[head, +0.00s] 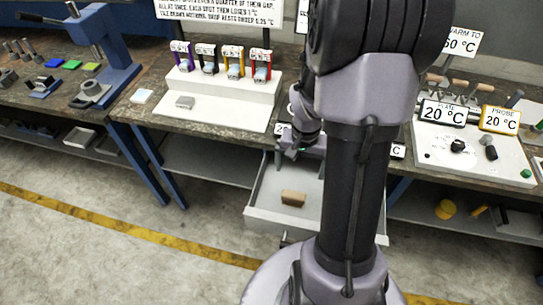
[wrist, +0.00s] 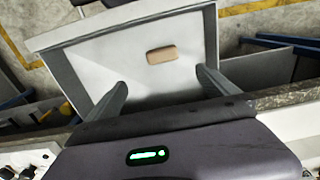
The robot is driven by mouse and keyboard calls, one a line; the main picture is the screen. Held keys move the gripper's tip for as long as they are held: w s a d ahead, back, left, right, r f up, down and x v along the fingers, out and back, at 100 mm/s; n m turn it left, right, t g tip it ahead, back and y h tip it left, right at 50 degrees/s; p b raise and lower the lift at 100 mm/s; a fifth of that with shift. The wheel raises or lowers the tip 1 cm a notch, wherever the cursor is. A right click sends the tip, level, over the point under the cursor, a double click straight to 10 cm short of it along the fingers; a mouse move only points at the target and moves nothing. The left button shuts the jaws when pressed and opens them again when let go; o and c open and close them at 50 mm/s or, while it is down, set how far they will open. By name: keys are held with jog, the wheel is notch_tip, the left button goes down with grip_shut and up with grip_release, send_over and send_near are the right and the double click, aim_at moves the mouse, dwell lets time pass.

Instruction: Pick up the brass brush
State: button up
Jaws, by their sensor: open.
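A small tan-brown block (head: 293,198) lies in the open grey drawer (head: 262,215) under the bench. It could be the brass brush, but no bristles or brass show. It also shows in the wrist view (wrist: 162,55), lying flat on the drawer floor, beyond and roughly between my fingertips. My gripper (wrist: 160,90) is open and empty, its two grey fingers wide apart above the drawer. In the head view my gripper (head: 300,150) is at the drawer's bench side, partly hidden by my arm, with the block apart from it.
The drawer walls surround the block, with bare floor around it. The bench edge is close to my gripper. A white rack (head: 225,95) with coloured holders stands left. A white panel (head: 470,150) with temperature signs stands right, with several wooden-handled tools (head: 450,82) behind it.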

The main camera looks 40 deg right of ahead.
aim_at(294, 194)
notch_tip(294, 194, down, 12)
jog(key=b, duration=0.4)
jog(key=shift+a+r, duration=0.1)
jog(key=shift+a, duration=0.05)
jog(key=f+b, duration=0.1)
jog(key=f, duration=0.1)
jog(key=f+b, duration=0.2)
jog(key=f, duration=0.1)
jog(key=shift+w+a+f, duration=0.1)
jog(key=shift+w+a, duration=0.05)
jog(key=shift+a, duration=0.05)
jog(key=shift+r, duration=0.2)
jog(key=c, duration=1.5)
jog(key=shift+r+p, duration=0.2)
jog(key=shift+p, duration=0.1)
jog(key=shift+c, duration=0.2)
notch_tip(294, 194, up, 4)
jog(key=shift+f+p, duration=0.2)
jog(key=shift+p, duration=0.75)
jog(key=s+d, duration=0.2)
jog(key=s, duration=0.2)
jog(key=s+d+p, duration=0.1)
jog(key=s+d, duration=0.1)
jog(key=s, duration=0.3)
jog(key=s+d+r+p, duration=0.1)
jog(key=s+d, duration=0.2)
jog(key=s, duration=0.2)
jog(key=shift+s, duration=0.25)
